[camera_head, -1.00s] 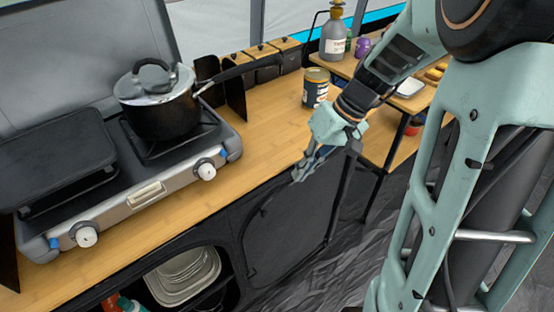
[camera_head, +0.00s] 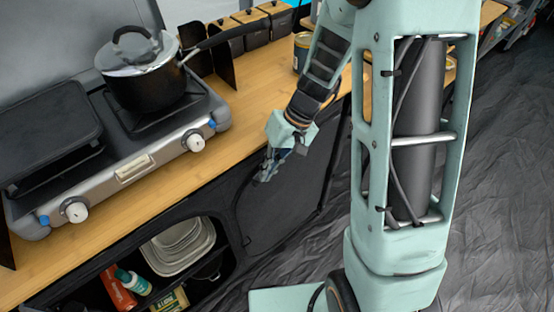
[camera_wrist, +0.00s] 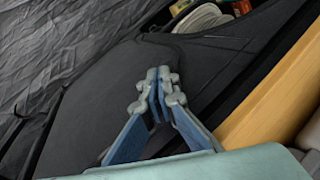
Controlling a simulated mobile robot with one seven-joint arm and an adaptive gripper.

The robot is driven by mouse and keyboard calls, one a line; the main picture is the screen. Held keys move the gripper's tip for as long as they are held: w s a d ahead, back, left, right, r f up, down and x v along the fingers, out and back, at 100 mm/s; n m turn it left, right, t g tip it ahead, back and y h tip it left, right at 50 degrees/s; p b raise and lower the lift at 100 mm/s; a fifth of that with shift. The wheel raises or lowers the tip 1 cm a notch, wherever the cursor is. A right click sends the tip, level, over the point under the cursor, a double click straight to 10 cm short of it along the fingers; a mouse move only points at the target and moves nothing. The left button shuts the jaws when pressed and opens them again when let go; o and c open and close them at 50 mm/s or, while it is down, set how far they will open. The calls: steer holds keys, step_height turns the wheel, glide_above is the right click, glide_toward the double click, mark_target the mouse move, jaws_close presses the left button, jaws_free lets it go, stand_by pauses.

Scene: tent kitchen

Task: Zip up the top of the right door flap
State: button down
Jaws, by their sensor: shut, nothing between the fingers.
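The right door flap (camera_head: 292,200) is a dark fabric panel on the cupboard front under the counter, and it covers its opening. It also shows in the wrist view (camera_wrist: 95,105). My gripper (camera_head: 262,178) is shut and empty near the flap's upper left corner, just below the counter's front edge. In the wrist view the gripper's closed fingertips (camera_wrist: 158,82) lie over the flap near its top edge. I cannot tell whether they touch it. The zip pull cannot be made out, and the fingers may hide it.
The open compartment left of the flap holds stacked dishes (camera_head: 180,247), bottles and packets. A stove (camera_head: 120,165) with a lidded pot (camera_head: 150,85) stands on the wooden counter (camera_head: 225,135). Dark, wrinkled ground (camera_head: 490,180) is clear at the right.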

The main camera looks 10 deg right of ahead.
mark_target(254, 182)
steer(key=shift+s+a+f, duration=0.1)
steer(key=shift+a+f, duration=0.25)
steer(key=shift+s+a+f+b, duration=0.15)
steer(key=shift+s+a+b, duration=0.2)
steer(key=shift+a, duration=0.2)
steer(key=shift+s+a+f+b, duration=0.15)
steer(key=shift+s+a+b, duration=0.2)
steer(key=shift+a, duration=0.15)
